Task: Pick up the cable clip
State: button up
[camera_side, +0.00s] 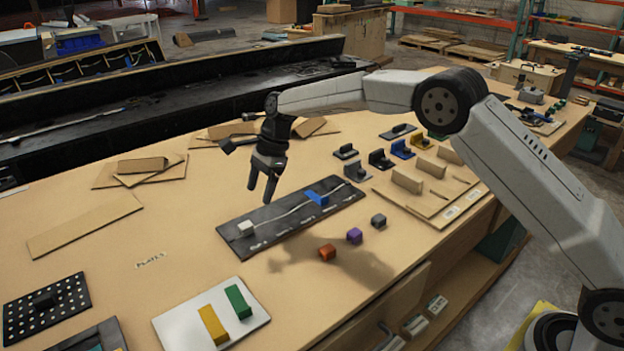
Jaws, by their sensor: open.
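A dark board (282,234) with white lettering along its front edge lies on the wooden table, and a thin pale cable (285,214) runs along it. I cannot tell which is the cable clip meant. My gripper (259,194) points down above the left half of the board, open and empty, apart from the blocks.
A white plate (222,322) with yellow and green blocks is at the front. Wooden racks (430,195) and small coloured parts stand to the right.

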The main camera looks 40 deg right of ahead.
aim_at(252, 219)
jog(key=shift+w+a, duration=0.1)
jog(key=shift+f, duration=0.1)
jog(key=shift+x, duration=1.25)
jog(key=shift+a, duration=0.1)
jog(key=shift+x, duration=2.55)
grip_shut()
